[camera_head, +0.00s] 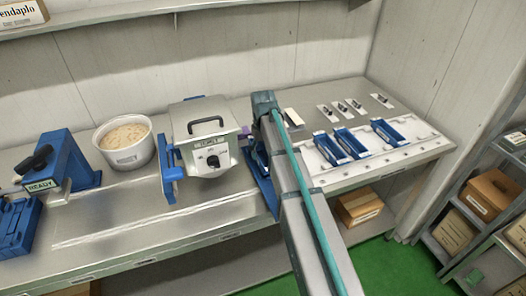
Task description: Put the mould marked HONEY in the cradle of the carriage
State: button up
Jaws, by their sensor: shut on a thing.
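Three blue moulds lie on a pale board at the right of the bench: a left one (328,150), a middle one (351,143) and a right one (387,132). Their markings are too small to read. My own arm crosses the middle of the view and hides part of the bench. My gripper and anything in it cannot be made out. A blue block (17,228) sits at the left edge, cut off by the frame; I cannot tell whether it is the carriage. No cradle can be clearly identified.
A grey kettle (207,122) with a black handle stands mid-bench between blue brackets. A white tub (126,143) of pale mix stands left of it. A blue device (66,160) has a READY sign (41,186). Open bench lies in front of the tub.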

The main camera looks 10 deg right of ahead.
jog(key=shift+f, duration=0.5)
dwell(1.0)
jog(key=o, duration=1.5)
jog(key=shift+o, duration=0.2)
jog(key=shift+o, duration=0.7)
jog(key=shift+r, duration=0.1)
notch_tip(320, 180, up, 8)
jog(key=p, duration=0.5)
